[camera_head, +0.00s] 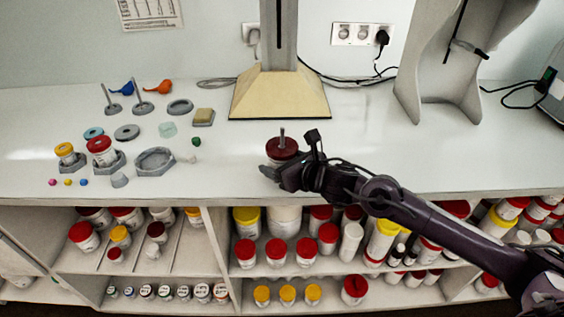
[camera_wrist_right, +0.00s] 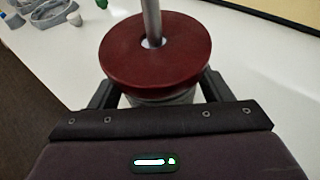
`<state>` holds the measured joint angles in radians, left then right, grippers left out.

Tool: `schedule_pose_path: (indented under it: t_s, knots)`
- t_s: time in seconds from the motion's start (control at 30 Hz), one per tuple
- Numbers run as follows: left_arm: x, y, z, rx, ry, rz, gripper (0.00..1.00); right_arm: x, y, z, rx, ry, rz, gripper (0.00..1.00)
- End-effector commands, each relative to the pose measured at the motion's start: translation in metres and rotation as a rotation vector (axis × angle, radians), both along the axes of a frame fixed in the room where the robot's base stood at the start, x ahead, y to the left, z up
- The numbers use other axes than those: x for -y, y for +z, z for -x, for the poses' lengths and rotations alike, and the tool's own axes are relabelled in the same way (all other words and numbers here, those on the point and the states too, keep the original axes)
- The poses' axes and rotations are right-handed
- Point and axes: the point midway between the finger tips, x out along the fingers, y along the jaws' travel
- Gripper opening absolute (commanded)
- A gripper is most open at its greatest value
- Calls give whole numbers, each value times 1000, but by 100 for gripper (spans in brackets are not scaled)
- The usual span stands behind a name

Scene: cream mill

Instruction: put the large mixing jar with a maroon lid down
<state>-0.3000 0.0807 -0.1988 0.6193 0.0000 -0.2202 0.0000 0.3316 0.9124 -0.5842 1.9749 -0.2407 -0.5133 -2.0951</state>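The large mixing jar has a round maroon lid (camera_head: 284,148) with a metal rod standing up through its centre. It is at the front middle of the white counter, and whether its base touches the counter is hidden. My right gripper (camera_head: 281,172) comes in from the right and is closed around the jar body below the lid. In the right wrist view the maroon lid (camera_wrist_right: 155,52) fills the middle, with a finger of my right gripper (camera_wrist_right: 158,92) on each side of the pale jar body. The jar looks upright. My left gripper is not in view.
A beige-based stand (camera_head: 280,95) is behind the jar. A grey hexagonal holder (camera_head: 154,162), a red-lidded jar (camera_head: 102,150) and small parts are at the left. A grey machine (camera_head: 440,75) stands at the back right. Shelves of jars are below. Counter (camera_head: 235,150) left of the jar is clear.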

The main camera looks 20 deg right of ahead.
Motion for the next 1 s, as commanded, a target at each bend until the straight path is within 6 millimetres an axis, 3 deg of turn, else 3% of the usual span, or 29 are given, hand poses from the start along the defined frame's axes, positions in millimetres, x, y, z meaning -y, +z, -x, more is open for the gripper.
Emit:
schedule_pose_path:
  t_s: [0.1,0.47,1.0]
  knots:
    - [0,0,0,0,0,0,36,0,1,0,0,0,0,84]
    - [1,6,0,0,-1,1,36,1,5,1,0,-1,0,84]
    - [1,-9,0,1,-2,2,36,31,33,75,-2,0,8,84]
